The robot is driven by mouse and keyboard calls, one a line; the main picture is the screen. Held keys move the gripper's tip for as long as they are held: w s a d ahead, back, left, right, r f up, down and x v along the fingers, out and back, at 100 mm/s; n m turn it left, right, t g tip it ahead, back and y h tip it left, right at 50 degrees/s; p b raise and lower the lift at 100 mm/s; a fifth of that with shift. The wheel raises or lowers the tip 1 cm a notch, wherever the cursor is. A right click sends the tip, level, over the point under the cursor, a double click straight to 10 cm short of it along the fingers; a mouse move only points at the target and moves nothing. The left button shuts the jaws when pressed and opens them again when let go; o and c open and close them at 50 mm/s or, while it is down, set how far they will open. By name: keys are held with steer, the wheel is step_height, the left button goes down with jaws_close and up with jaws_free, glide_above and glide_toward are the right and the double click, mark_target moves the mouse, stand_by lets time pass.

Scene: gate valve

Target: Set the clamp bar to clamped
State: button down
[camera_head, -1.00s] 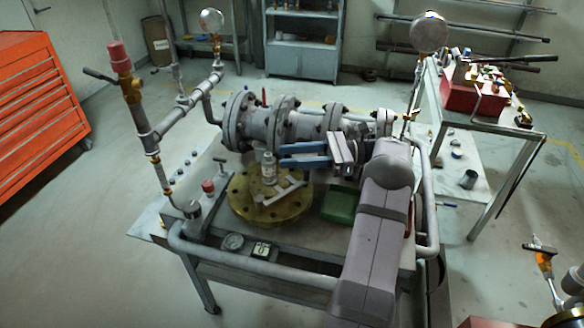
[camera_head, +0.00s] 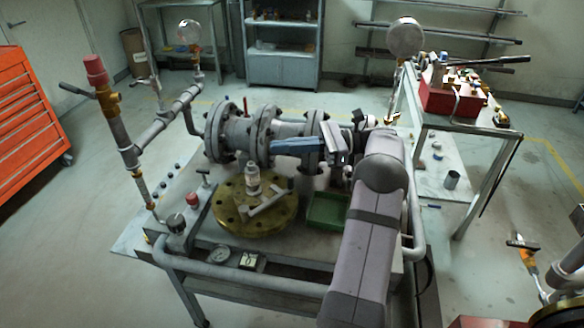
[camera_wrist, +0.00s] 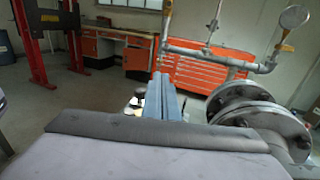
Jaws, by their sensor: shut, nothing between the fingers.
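My gripper (camera_head: 276,147) shows as blue fingers in front of the grey flanged valve body (camera_head: 285,132), above the brass flange. In the wrist view the blue fingers (camera_wrist: 160,78) lie side by side, shut and empty. A loose grey T-shaped bar (camera_head: 265,203) lies on the round brass flange (camera_head: 232,218), beside a small bottle (camera_head: 253,180). A small T-handle (camera_head: 205,178) stands on the bench left of the flange. I cannot tell for sure which piece is the clamp bar. My arm hides the right end of the valve.
A green tray (camera_head: 328,210) sits right of the brass flange. A pipe rail (camera_head: 240,278) runs along the front edge. Several studs (camera_head: 165,182) line the left side.

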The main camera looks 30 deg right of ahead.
steer(key=s+d+r+m+t+h+p, duration=0.1)
steer(key=s+d+r+t+h, duration=0.15)
steer(key=s+d+r, duration=0.45)
steer(key=s+d+m+t+h+p, duration=0.1)
steer(key=s+d+m+t+h, duration=0.35)
steer(key=s+m, duration=0.4)
steer(key=s+a+f+g+h, duration=0.1)
steer(key=a+f+h, duration=0.1)
steer(key=f, duration=0.5)
steer(key=s+a+f+g+h, duration=0.1)
steer(key=a+f+h, duration=0.1)
steer(key=f, duration=0.6)
steer(key=w+a+f+n+p, duration=0.1)
steer(key=w+a+f+p, duration=0.1)
steer(key=w, duration=1)
steer(key=shift+w+a+f+p, duration=0.2)
steer(key=shift+a+p, duration=0.35)
steer(key=shift+a, duration=0.6)
steer(key=shift+w, duration=0.1)
